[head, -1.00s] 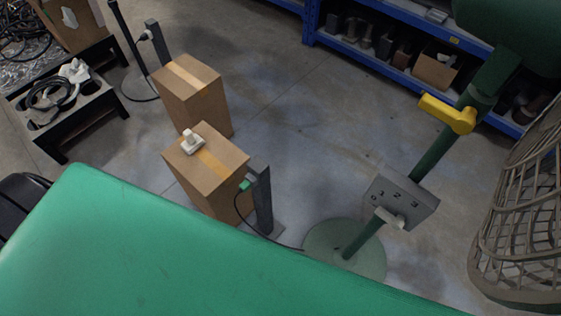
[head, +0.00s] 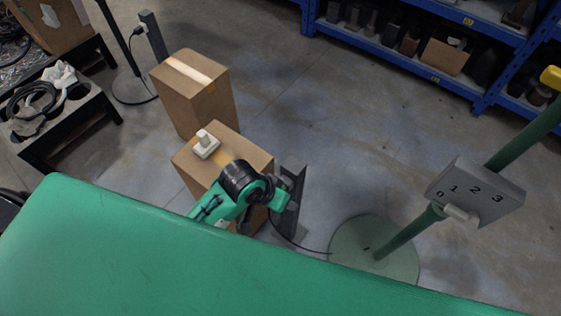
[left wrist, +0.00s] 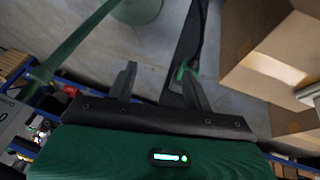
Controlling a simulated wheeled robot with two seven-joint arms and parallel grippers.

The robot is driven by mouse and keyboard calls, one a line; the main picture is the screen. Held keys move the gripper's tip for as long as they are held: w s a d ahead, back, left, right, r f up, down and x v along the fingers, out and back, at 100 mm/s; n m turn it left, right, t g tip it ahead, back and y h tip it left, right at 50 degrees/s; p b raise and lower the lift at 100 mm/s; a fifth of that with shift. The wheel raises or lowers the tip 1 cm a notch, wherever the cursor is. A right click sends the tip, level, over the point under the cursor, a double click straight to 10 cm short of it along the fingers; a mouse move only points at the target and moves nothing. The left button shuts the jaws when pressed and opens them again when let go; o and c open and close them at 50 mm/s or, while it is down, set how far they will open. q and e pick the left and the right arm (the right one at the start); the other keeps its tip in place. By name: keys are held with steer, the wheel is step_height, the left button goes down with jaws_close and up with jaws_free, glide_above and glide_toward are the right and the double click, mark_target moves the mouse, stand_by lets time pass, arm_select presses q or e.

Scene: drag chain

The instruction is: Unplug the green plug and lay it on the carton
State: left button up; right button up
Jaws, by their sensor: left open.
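The near carton (head: 240,145) stands upright with a white block-shaped item (head: 206,144) on top. A dark post (head: 293,180) stands beside its right side. In the left wrist view the green plug (left wrist: 181,70) is at the post, close to the tip of the right-hand finger. In the head view I cannot make out the plug behind my arm. My left gripper (left wrist: 158,70) is open, its fingers pointing towards the post, with nothing seen held between them. The carton (left wrist: 250,35) fills the right of the left wrist view. My right gripper is not in view.
A second carton (head: 190,90) stands behind. A switch box (head: 478,195) on a green pole stands at the right, above a round base (head: 365,250). A black cable (head: 300,246) runs along the floor near the post. A blue shelf (head: 400,55) is at the back.

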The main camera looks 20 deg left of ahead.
arm_select(q)
steer(key=w+d+r+m+g, duration=0.1)
steer(key=w+d+r+m, duration=0.15)
steer(key=d+r, duration=0.3)
steer(key=w+a+r+n+g+y, duration=0.2)
steer(key=w+a+r+g+y, duration=0.15)
steer(key=a, duration=0.35)
steer(key=shift+t, duration=0.45)
step_height(320, 180, down, 14)
steer(key=shift+a+r+b, duration=0.1)
steer(key=shift+r+b, duration=0.05)
steer(key=shift+b, duration=0.8)
steer(key=shift+s, duration=0.1)
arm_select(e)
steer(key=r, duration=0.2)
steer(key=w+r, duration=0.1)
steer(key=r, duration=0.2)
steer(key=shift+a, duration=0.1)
